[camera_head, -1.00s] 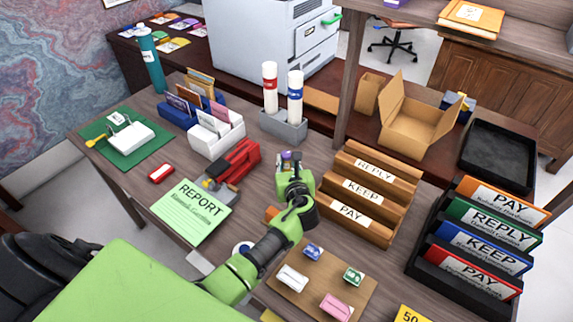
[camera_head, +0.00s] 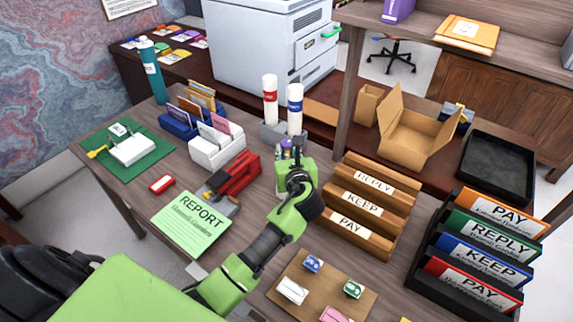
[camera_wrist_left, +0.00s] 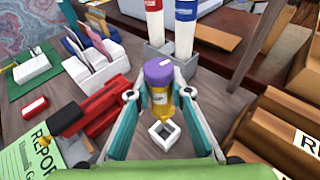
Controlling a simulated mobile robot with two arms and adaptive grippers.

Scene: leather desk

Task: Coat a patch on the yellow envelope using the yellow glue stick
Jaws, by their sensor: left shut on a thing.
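My left gripper (camera_wrist_left: 160,98) is shut on a glue stick (camera_wrist_left: 160,75) with a purple cap and a yellow, see-through-looking body. The stick is upright. A small white square holder (camera_wrist_left: 165,134) shows just below it in the left wrist view, and the stick looks raised out of it. In the head view my left gripper (camera_head: 287,160) is above the desk between the red stapler and the wooden sorter, and hides much of the stick. I cannot make out the yellow envelope for certain. My right gripper is not in view.
The wooden sorter (camera_head: 382,192) stands right of my gripper, the red stapler (camera_head: 235,178) left. Behind is a grey stand (camera_head: 285,134) with two white tubes. In front lies a brown board (camera_head: 322,292) with stamps. A green report sheet (camera_head: 192,222) lies at left.

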